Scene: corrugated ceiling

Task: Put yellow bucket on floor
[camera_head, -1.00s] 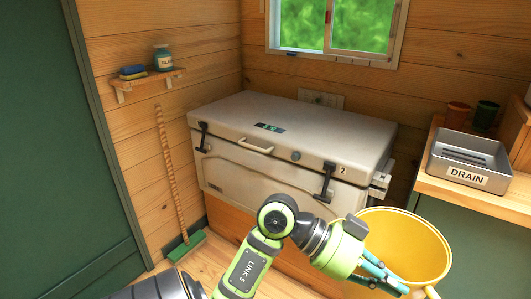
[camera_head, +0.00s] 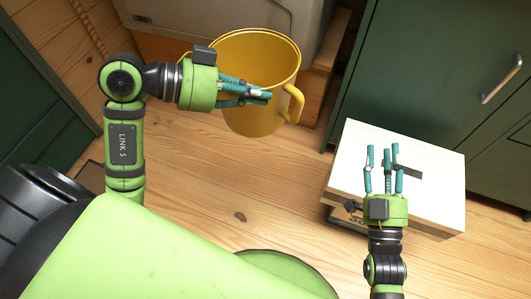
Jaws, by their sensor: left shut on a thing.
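The yellow bucket (camera_head: 263,116) hangs upright at the upper middle of the head view, with a handle on its right side. My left gripper (camera_head: 268,93) reaches in from the left across the bucket's near rim, its teal fingers shut on the bucket. The wooden floor (camera_head: 215,185) shows below the bucket; I cannot tell how high the bucket is above it. My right gripper (camera_head: 383,152) is at the right, over a white box, with its teal fingers spread apart and nothing between them.
The white box (camera_head: 437,183) stands on the floor at the right, with a dark slot in its top. Green cabinets (camera_head: 420,65) with a metal handle are behind it. The beige chest (camera_head: 165,15) is at the top. Middle floor is clear.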

